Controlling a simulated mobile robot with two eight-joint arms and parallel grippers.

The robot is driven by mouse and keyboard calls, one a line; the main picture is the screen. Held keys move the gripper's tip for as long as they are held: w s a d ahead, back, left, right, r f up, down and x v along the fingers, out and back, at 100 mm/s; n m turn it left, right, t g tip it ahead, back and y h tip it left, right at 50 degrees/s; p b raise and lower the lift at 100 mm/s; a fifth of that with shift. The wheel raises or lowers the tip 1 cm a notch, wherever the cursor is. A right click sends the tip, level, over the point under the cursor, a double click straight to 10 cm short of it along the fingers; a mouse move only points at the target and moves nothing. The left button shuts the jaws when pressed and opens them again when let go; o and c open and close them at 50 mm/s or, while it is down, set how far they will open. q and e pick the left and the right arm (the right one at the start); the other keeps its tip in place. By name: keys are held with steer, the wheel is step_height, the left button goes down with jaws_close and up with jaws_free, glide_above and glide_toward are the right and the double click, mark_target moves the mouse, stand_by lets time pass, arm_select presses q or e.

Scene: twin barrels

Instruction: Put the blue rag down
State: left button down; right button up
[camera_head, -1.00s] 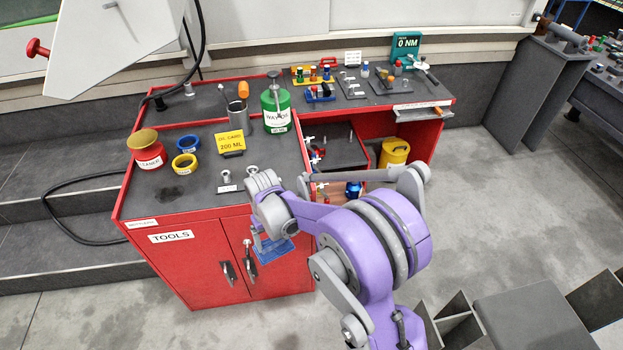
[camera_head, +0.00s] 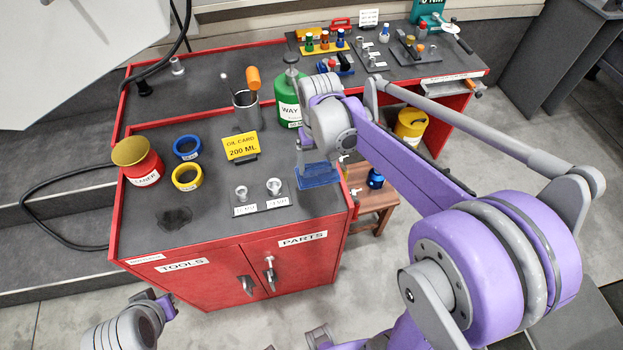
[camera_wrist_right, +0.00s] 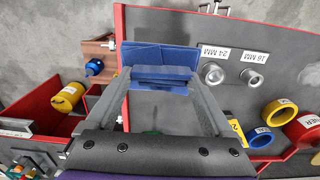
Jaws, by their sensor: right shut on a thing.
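The blue rag (camera_head: 319,175) hangs folded from my right gripper (camera_head: 315,160), by the right edge of the red cabinet's dark top (camera_head: 225,210). In the right wrist view, the rag (camera_wrist_right: 160,55) lies across the tips of my right gripper (camera_wrist_right: 163,80), which is shut on it. There the rag covers part of the cabinet's red rim. I cannot tell whether it touches the top. A dark wet patch (camera_head: 174,219) is on the cabinet top at the left.
Two metal sockets (camera_head: 257,194) stand left of the rag. A yellow oil card (camera_head: 241,146), a green can (camera_head: 290,98), blue (camera_head: 187,141) and yellow (camera_head: 183,180) rings and a red container (camera_head: 146,171) are on the top. A wooden stool (camera_head: 376,199) stands at the right.

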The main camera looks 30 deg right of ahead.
mark_target(319, 175)
steer(key=f, duration=0.4)
steer(key=shift+s, duration=0.35)
steer(key=shift+w+f, duration=0.1)
steer(key=shift+f, duration=2.15)
arm_select(q)
steer(key=shift+s+f, duration=0.35)
steer(key=shift+s, duration=0.05)
steer(key=shift+b, duration=0.3)
arm_select(e)
steer(key=shift+f, duration=0.2)
steer(key=o, duration=1.1)
arm_select(q)
steer(key=shift+f, duration=0.2)
arm_select(e)
steer(key=shift+o, duration=0.4)
steer(key=shift+r, duration=0.1)
